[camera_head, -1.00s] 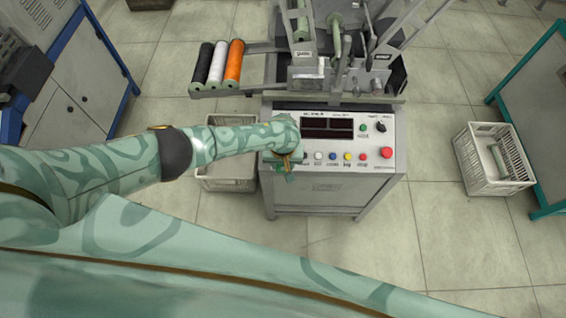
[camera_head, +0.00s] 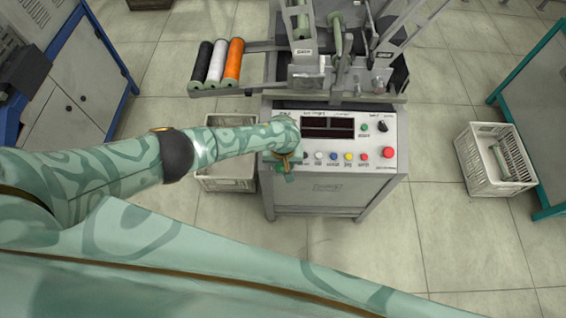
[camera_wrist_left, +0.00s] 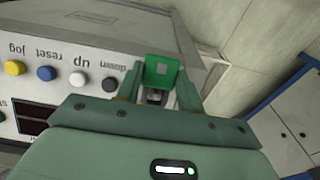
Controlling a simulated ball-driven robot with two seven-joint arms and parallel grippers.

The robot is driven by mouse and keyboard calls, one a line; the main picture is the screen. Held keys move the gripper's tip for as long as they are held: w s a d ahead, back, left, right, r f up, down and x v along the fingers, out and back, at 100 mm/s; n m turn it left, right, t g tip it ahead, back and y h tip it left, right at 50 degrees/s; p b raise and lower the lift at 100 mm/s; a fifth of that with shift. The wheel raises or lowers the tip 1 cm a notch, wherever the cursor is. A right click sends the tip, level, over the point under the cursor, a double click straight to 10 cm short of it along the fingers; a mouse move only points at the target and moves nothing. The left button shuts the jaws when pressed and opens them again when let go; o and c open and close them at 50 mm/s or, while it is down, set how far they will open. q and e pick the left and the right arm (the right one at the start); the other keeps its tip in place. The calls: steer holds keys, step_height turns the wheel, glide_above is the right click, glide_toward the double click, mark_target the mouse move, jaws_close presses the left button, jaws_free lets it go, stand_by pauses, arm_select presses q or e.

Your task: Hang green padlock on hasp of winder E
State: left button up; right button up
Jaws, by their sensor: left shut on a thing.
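My left gripper (camera_head: 284,163) is at the left front corner of the winder's control panel (camera_head: 375,156). In the left wrist view, the gripper (camera_wrist_left: 159,82) is shut on the green padlock (camera_wrist_left: 161,69), whose body shows between the two fingers. A small grey metal part (camera_wrist_left: 154,96) sits just below the green body there; I cannot tell whether it is the shackle or the hasp. I cannot make out the hasp in the head view, where my gripper and wrist cover that corner. My right gripper is not in view.
The panel has a red button (camera_head: 388,153), several small coloured buttons and a dark display (camera_head: 327,127). Black, white and orange bobbins (camera_head: 234,60) lie on a rack at upper left. A crate (camera_head: 228,178) stands left of the winder, another crate (camera_head: 482,183) at right.

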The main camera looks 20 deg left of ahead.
arm_select(q)
steer(key=shift+w+f, duration=0.1)
steer(key=shift+f, duration=0.3)
steer(key=shift+s+f, duration=0.25)
steer(key=shift+s, duration=0.25)
stand_by(0.6)
steer(key=o, duration=1.2)
steer(key=shift+o, duration=0.2)
step_height(320, 180, up, 16)
steer(key=s+p, duration=0.1)
steer(key=p, duration=1)
steer(key=shift+s+d+r, duration=0.15)
steer(key=shift+d, duration=0.1)
